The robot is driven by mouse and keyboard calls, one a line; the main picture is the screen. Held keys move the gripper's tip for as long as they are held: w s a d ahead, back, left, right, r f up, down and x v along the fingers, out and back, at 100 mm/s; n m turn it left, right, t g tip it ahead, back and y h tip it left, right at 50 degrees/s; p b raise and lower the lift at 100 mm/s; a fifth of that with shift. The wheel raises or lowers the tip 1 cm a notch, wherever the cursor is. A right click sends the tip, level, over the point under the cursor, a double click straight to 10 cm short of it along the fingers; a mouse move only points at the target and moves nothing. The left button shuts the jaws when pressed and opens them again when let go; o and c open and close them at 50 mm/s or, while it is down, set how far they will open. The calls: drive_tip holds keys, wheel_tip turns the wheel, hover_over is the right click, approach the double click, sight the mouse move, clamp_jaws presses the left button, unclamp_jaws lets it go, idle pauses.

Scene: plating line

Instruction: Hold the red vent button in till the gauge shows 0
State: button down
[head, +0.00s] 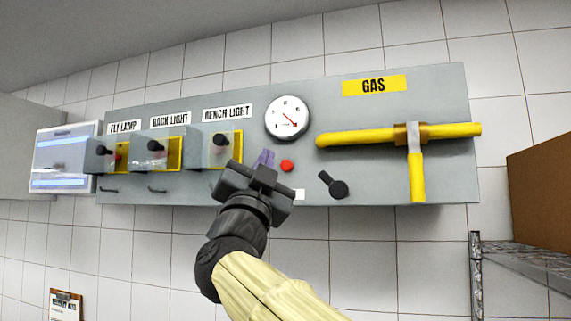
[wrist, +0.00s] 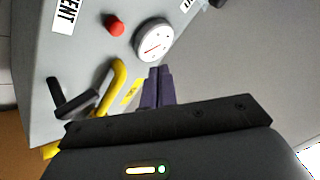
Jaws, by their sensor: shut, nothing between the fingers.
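The red vent button (head: 287,166) sits on the grey wall panel, below the round white gauge (head: 288,119). The gauge has a red needle that points to the lower right in the head view; its numbers are too small to read. In the wrist view the red button (wrist: 115,26) and the gauge (wrist: 153,40) show ahead of my gripper. My gripper (head: 266,158) is shut and empty, its purple fingers just left of the button in the head view. In the wrist view the fingertips (wrist: 159,72) appear below the gauge, apart from the button.
A black lever (head: 333,186) is right of the button. A yellow gas pipe (head: 360,137) with a handle is farther right, under a GAS label (head: 374,86). Clear-covered switches (head: 222,146) line the panel's left. A wire shelf (head: 520,258) with a brown box (head: 540,195) stands right.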

sight(282, 169)
drive_tip(key=shift+w+d+p, duration=0.25)
drive_tip(key=shift+w+d, duration=0.15)
drive_tip(key=shift+w, duration=0.7)
drive_tip(key=shift+w+d+p, duration=0.3)
drive_tip(key=shift+w+d, duration=0.1)
drive_tip(key=shift+w, duration=0.7)
drive_tip(key=shift+w+d+p, duration=0.25)
drive_tip(key=shift+w+d, duration=0.15)
drive_tip(key=shift+w, duration=0.7)
drive_tip(key=shift+w+d, duration=0.15)
drive_tip(key=shift+w, duration=0.3)
drive_tip(key=shift+w+d, duration=0.2)
drive_tip(key=shift+w, duration=0.2)
idle(2.9)
drive_tip(key=shift+s+a, duration=0.3)
drive_tip(key=shift+s, duration=0.55)
drive_tip(key=shift+b, duration=0.3)
